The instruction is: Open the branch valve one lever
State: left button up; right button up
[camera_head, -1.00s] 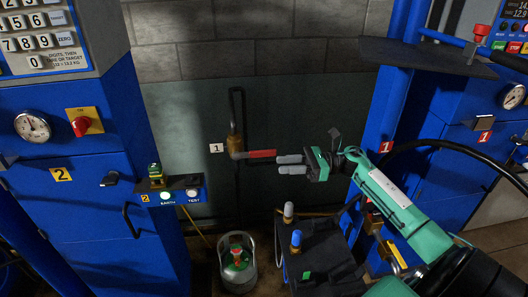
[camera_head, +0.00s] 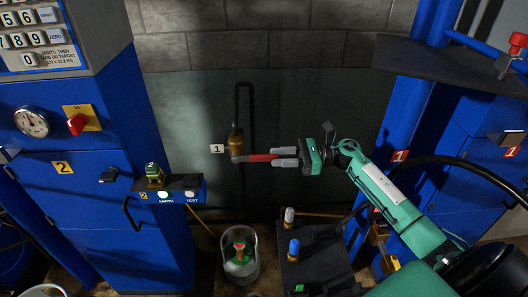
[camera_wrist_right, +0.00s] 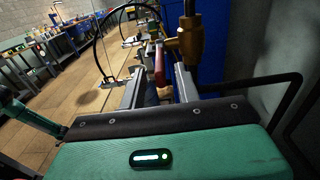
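The branch valve one (camera_head: 236,142) is a brass body on a dark pipe at the back wall, beside a white "1" tag (camera_head: 217,148). Its red lever (camera_head: 258,157) points sideways to the right, roughly level. My right gripper (camera_head: 273,156) reaches in from the right with its fingers spread on either side of the lever's free end. In the right wrist view the red lever (camera_wrist_right: 160,62) stands between the two grey fingers, with a gap visible; the brass valve (camera_wrist_right: 190,40) is just beyond the right finger. I cannot tell whether either finger touches the lever. My left gripper is out of view.
A blue cabinet (camera_head: 95,215) with a red knob (camera_head: 77,124) stands left. A grey gas cylinder (camera_head: 240,262) sits on the floor below the valve. A dark cart (camera_head: 318,262) with small bottles is below my right arm. A blue frame (camera_head: 400,120) stands right.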

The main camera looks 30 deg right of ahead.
aim_at(249, 158)
jog(key=p+x, duration=0.1)
jog(key=x, duration=0.4)
grip_shut()
